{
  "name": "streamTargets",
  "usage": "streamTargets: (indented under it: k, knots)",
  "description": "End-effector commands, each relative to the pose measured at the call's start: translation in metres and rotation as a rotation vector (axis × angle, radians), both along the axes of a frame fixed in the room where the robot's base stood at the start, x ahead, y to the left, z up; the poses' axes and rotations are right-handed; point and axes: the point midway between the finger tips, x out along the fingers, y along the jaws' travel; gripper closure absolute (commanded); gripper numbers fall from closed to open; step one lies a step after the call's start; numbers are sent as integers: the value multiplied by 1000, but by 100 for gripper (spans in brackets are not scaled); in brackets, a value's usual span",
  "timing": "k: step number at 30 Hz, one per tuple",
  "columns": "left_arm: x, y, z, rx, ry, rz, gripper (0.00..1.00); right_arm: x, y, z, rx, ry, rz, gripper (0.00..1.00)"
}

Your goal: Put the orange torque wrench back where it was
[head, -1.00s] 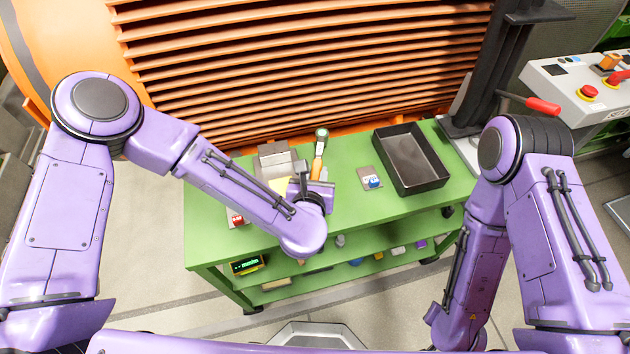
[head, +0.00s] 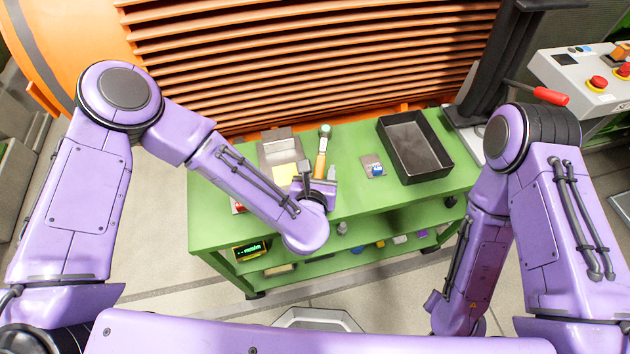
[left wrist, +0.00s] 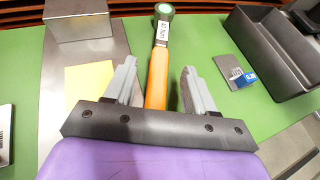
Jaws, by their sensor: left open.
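The orange torque wrench (head: 321,162) lies on the green table top, to the right of a grey metal fixture. In the left wrist view the wrench (left wrist: 157,72) has an orange handle, a white label and a round greenish head at its far end. My left gripper (head: 310,174) is at the near end of the wrench. Its two fingers (left wrist: 157,80) are apart, one on each side of the handle, with gaps visible on both sides. The near end of the handle is hidden behind the gripper body. My right arm hangs at the right; its gripper is not visible.
A grey fixture (head: 277,152) with a yellow note (left wrist: 89,83) stands left of the wrench. A small plate with a blue part (head: 374,167) and a black tray (head: 414,149) lie to the right. An orange slatted wall (head: 310,60) rises behind the table.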

Motion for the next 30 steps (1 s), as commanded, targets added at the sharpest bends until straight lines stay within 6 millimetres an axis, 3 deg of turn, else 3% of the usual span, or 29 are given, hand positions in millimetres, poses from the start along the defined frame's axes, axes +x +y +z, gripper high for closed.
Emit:
streamTargets:
  k: [6, 12, 17, 30]
  knots:
    - [-52, 3, 20, 1, -1, -6, 45, 0, 0, -11, 0, 0, 0, 62]
    - [-88, 6, 37, 1, -1, -5, 45, 0, 0, -16, 0, 0, 0, 62]
    - [-98, 8, 42, 1, 0, 0, 45, 0, 0, -16, 0, 0, 0, 62]
    - [-98, 8, 43, 1, 0, 0, 45, 0, 0, -16, 0, 0, 0, 62]
